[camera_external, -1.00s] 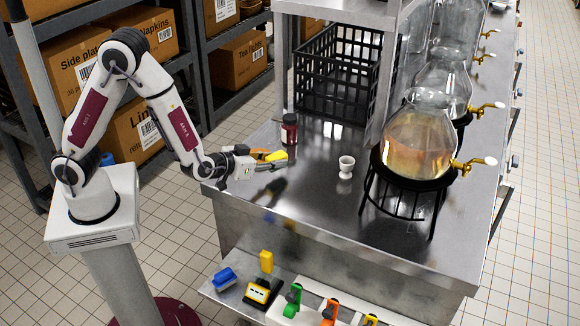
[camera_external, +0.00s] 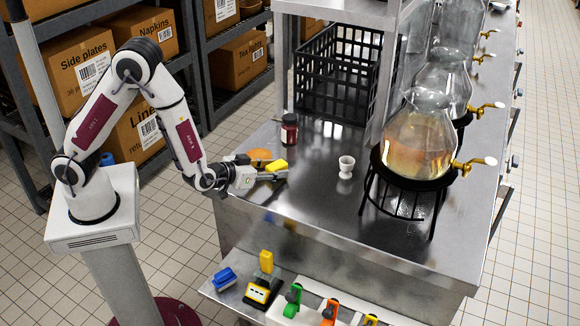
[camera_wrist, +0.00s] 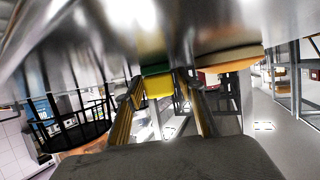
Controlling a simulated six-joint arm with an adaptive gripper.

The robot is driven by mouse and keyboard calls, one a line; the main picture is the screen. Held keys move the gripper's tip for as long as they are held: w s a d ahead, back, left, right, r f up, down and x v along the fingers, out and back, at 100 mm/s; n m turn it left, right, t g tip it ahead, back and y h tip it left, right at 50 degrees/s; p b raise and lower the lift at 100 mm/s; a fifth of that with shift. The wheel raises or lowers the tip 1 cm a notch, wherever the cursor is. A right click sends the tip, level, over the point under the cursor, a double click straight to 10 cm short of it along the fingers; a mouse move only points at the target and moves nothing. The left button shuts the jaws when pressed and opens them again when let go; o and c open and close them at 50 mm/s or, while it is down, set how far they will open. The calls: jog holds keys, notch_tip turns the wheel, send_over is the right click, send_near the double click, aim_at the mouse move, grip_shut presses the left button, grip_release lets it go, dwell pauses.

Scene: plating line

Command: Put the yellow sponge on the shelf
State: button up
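The yellow sponge (camera_external: 278,165) is at the near left end of the steel counter (camera_external: 320,205). In the wrist view the sponge (camera_wrist: 158,86) shows yellow with a green side, between my fingertips. My gripper (camera_external: 270,174) reaches in from the left, low over the counter, and appears closed on the sponge. Whether the sponge touches the counter is unclear. An upper steel shelf (camera_external: 340,8) stands over the back of the counter; a lower shelf (camera_external: 222,291) lies below its front edge.
An orange round item (camera_external: 260,154) lies just behind the sponge. A dark red jar (camera_external: 289,128), a white cup (camera_external: 345,167) and a glass dispenser on a black stand (camera_external: 418,140) are further right. A black crate (camera_external: 335,75) is behind. A blue item (camera_external: 224,278) and several tools occupy the lower shelf.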

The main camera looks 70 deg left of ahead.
jog(key=shift+r, duration=0.15)
dwell(0.3)
jog(key=shift+s+r, duration=0.1)
jog(key=shift+s, duration=0.05)
jog(key=shift+v, duration=5.85)
jog(key=shift+d, duration=0.1)
